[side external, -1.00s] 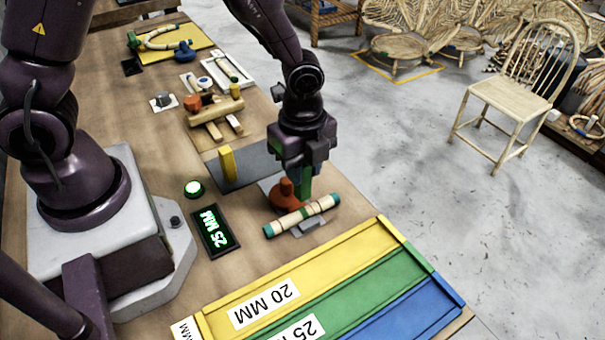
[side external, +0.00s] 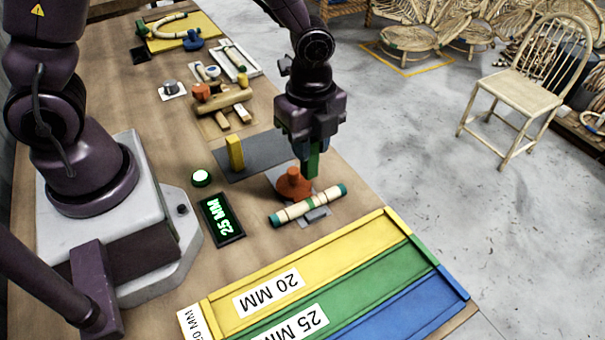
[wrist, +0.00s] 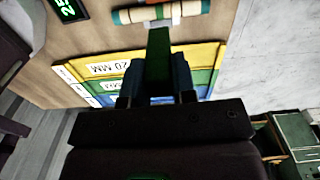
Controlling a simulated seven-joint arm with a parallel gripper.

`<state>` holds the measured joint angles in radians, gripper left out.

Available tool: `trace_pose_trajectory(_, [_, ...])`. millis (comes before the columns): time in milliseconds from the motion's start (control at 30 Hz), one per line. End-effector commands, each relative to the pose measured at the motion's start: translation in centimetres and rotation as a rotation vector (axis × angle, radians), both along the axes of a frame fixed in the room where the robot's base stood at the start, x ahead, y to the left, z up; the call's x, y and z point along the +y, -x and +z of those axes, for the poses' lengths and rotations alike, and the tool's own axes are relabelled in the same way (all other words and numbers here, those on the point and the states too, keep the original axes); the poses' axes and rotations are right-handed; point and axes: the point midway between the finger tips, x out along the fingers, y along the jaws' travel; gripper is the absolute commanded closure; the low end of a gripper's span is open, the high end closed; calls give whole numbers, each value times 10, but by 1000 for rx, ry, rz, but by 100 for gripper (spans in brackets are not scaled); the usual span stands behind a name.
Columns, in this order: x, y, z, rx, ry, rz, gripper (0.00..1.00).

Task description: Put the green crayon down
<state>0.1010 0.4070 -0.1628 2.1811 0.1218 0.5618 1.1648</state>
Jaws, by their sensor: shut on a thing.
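The green crayon (side external: 312,162) is a thick green block held upright in my gripper (side external: 309,148). My gripper is shut on it, above the table just behind the orange knob-like piece (side external: 294,183). In the wrist view the crayon (wrist: 159,60) stands between the two fingers (wrist: 158,82), its far end near the rattan pole. The pale rattan pole (side external: 295,208) has teal ends and a green mark near its middle. It lies on a small grey holder (side external: 316,214). Whether the crayon's lower end touches anything is hidden by the orange piece.
A yellow crayon (side external: 235,152) stands on a dark grey mat (side external: 262,160), with bare mat to its right. A lit display (side external: 221,218) reads 25 MM. Yellow, green and blue trays (side external: 330,275) fill the front. A wooden jig (side external: 222,100) stands behind.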

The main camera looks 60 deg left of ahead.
Motion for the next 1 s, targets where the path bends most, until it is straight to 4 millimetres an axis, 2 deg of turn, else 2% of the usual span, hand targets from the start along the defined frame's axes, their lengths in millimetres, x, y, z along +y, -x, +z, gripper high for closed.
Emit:
trace_pose_trajectory(167, [42, -7, -3, 8, -1, 128, 90])
trace_pose_trajectory(300, [96, -10, -7, 12, 2, 212, 90])
trace_pose_trajectory(400, [129, -7, -10, 13, 3, 207, 90])
trace_pose_trajectory(500, [153, -4, -12, 10, 4, 159, 90])
trace_pose_trajectory(600, [161, -3, -13, 5, 3, 86, 90])
trace_pose_trajectory(767, [160, -5, -14, 0, 2, -23, 90])
trace_pose_trajectory(1000, [159, -5, -49, 3, 3, -55, 90])
